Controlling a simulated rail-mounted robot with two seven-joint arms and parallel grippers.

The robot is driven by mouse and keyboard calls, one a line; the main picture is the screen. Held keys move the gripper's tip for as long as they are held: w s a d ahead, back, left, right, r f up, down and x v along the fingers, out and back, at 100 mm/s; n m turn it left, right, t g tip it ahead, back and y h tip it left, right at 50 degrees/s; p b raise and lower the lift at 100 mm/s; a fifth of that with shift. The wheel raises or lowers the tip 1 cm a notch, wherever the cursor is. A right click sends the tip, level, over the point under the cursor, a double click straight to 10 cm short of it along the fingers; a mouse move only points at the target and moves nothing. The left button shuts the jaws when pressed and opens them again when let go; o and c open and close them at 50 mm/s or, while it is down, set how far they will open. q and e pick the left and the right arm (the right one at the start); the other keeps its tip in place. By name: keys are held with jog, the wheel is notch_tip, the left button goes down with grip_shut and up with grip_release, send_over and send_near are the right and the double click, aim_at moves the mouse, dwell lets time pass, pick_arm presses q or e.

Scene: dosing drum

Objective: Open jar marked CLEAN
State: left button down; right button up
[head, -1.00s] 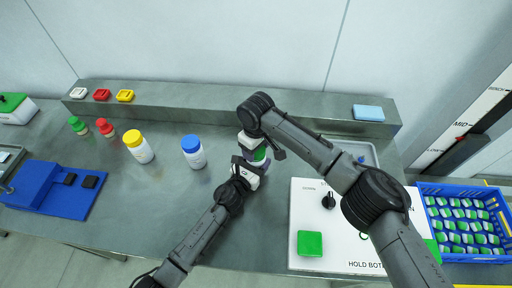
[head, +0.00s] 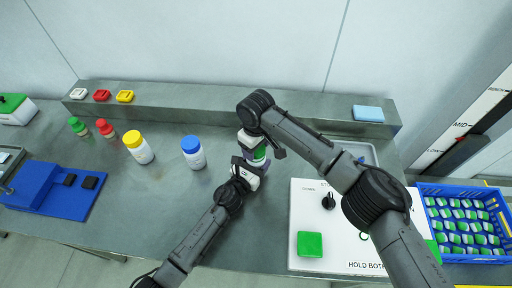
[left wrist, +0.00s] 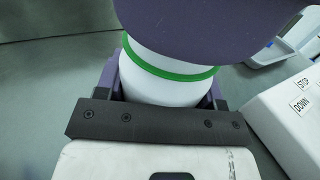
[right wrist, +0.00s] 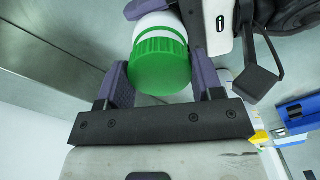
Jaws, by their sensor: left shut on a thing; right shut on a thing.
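A white jar with a green lid (head: 260,153) stands mid-bench in the head view, largely hidden by my two grippers. In the left wrist view, the white body (left wrist: 165,82) with a green band sits between the purple fingers of my left gripper (head: 248,174), shut on it from the near side. My right gripper (head: 256,144) is above it, shut on the green lid (right wrist: 160,66), which faces the camera between its fingers in the right wrist view. No CLEAN marking is legible.
A blue-capped jar (head: 193,153) and a yellow-capped jar (head: 139,148) stand to the left, with smaller red- and green-capped bottles beyond. A white control panel (head: 312,226) with a green pad is close on the right. A blue crate (head: 463,190) is at far right.

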jog(key=shift+r, duration=0.6)
jog(key=shift+r, duration=2.05)
pick_arm(q)
jog(key=shift+c, duration=0.8)
grip_release()
